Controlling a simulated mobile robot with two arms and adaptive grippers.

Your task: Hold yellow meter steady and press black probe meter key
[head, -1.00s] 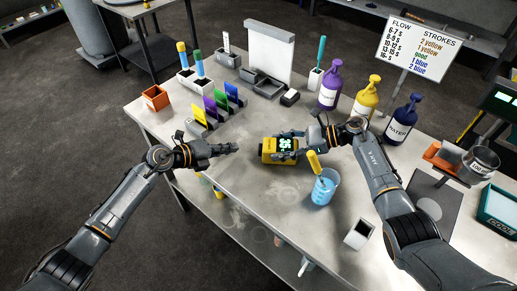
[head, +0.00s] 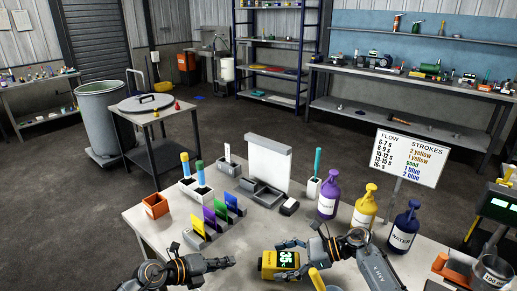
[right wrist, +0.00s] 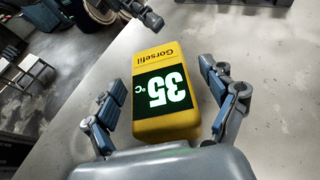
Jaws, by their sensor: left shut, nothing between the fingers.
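The yellow meter (head: 268,266) lies on the table at the lower middle of the head view. Its dark display reads 35 °C. In the right wrist view the meter (right wrist: 161,62) lies between the fingers of my right gripper (right wrist: 165,98), with small gaps on both sides. This gripper is open around it, also seen in the head view (head: 300,258). My left gripper (head: 230,262) is shut and empty, left of the meter and apart from it. I cannot make out a black key.
A yellow-handled item (head: 316,279) stands just right of the meter, cut by the frame's bottom. Purple (head: 328,197), yellow (head: 364,207) and dark blue (head: 403,230) bottles stand behind my right arm. Coloured cards (head: 222,213) stand behind my left gripper.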

